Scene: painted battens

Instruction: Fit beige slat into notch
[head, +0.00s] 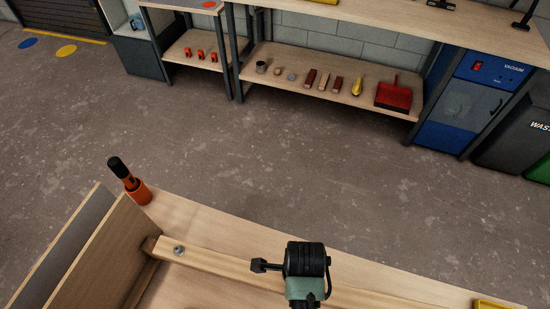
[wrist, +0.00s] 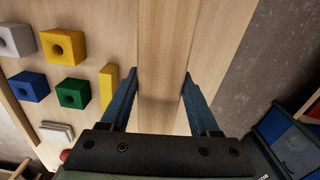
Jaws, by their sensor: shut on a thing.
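The beige slat (head: 215,262) is a long light wooden strip running across the bench in the head view, with a round metal fastener (head: 179,250) near its left end. That end lies close to an upright wooden board (head: 100,245); I cannot make out the notch or whether the slat sits in it. In the wrist view the slat (wrist: 163,60) runs between the two blue fingers of my gripper (wrist: 160,92), which is shut on it. In the head view my wrist hides part of the slat, and the fingertips do not show there.
An orange holder with a black-handled tool (head: 131,182) stands at the bench's back left corner. In the wrist view, blue (wrist: 29,86), green (wrist: 73,93) and yellow (wrist: 64,46) blocks with holes lie left of the slat, with a yellow bar (wrist: 104,88) nearer. Floor beyond is clear.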

